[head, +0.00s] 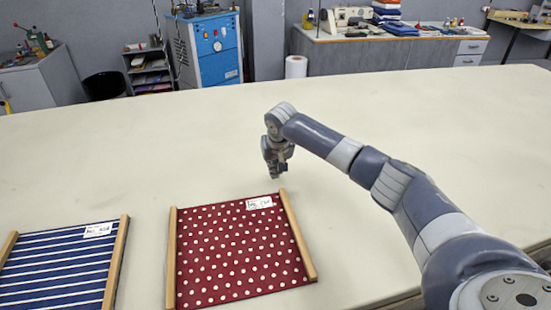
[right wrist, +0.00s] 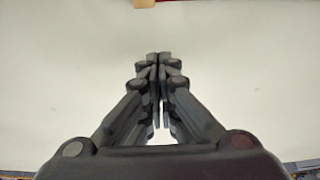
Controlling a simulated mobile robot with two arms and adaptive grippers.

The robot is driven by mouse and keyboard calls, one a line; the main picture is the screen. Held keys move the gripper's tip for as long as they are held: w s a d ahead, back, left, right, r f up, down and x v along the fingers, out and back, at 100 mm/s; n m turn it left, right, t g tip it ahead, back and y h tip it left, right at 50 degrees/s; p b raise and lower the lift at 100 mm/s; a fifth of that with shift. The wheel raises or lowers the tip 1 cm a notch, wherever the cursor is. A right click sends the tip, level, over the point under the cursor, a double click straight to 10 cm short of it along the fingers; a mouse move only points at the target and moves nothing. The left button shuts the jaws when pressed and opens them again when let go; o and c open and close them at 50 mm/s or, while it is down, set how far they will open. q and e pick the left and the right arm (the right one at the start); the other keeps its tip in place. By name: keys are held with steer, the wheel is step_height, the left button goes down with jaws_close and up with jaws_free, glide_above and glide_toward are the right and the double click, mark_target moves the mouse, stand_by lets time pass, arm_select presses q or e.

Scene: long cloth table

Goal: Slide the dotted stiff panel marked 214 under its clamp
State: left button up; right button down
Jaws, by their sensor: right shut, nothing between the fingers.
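The dotted panel (head: 238,255) is dark red with white dots and lies flat on the cloth table. It has a wooden strip along its left and right sides and a white label (head: 259,202) near its far right corner; the writing is too small to read. My right gripper (head: 275,174) is shut and empty, pointing down just beyond the panel's far right edge. Its closed fingers (right wrist: 158,58) show over bare cloth in the right wrist view. I cannot make out a clamp. My left gripper is not in view.
A blue panel with white stripes (head: 62,262), wooden side strips and its own label lies left of the dotted one. The pale table (head: 400,120) is clear behind and to the right. A paper roll (head: 296,67) stands near the far edge.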

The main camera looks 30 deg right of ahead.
steer(key=shift+w+f, duration=0.2)
steer(key=shift+f, duration=0.45)
steer(key=s, duration=0.1)
steer(key=p, duration=0.1)
steer(key=s, duration=0.1)
steer(key=shift+s+a+r+p, duration=0.25)
steer(key=shift+s+p, duration=0.05)
steer(key=shift+s, duration=0.05)
steer(key=shift+s+a, duration=0.2)
steer(key=shift+s, duration=0.3)
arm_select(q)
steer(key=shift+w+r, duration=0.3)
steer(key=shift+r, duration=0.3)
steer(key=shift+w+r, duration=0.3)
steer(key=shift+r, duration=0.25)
arm_select(e)
steer(key=shift+s+f, duration=0.15)
arm_select(q)
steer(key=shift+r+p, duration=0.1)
steer(key=shift+p, duration=0.25)
